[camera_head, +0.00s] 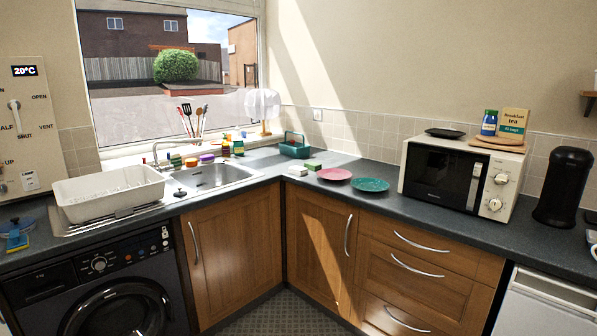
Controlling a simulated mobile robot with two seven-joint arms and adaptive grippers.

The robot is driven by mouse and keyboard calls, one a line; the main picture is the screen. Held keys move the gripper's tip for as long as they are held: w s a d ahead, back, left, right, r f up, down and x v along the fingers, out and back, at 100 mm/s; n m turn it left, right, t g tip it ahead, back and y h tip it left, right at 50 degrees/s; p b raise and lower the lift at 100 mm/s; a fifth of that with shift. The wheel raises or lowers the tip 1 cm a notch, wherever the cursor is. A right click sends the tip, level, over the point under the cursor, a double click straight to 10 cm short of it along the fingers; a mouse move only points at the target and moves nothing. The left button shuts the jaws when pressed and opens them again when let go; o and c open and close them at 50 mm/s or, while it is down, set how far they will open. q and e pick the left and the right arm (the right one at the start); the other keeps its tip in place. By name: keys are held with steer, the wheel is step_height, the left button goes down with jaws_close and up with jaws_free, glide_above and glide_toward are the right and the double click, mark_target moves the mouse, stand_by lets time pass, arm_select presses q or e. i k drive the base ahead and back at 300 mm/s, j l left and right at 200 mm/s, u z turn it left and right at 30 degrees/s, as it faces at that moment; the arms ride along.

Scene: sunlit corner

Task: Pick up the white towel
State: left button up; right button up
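A small white block-like item (297,170) lies on the dark worktop in the corner, to the right of the sink. It may be the folded white towel, but it is too small to tell for sure. A green item (313,165) lies close to its right. No other thing that looks like a white towel shows. Neither of my grippers is in view.
A pink plate (334,174) and a green plate (370,185) lie right of the white item. A green caddy (294,147) stands behind it. The sink (212,176) and a white dish rack (108,192) are left, the microwave (461,177) right.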

mark_target(296, 170)
steer(key=i+j, duration=0.1)
steer(key=i, duration=0.5)
steer(key=i+j+z, duration=0.1)
steer(key=i, duration=0.5)
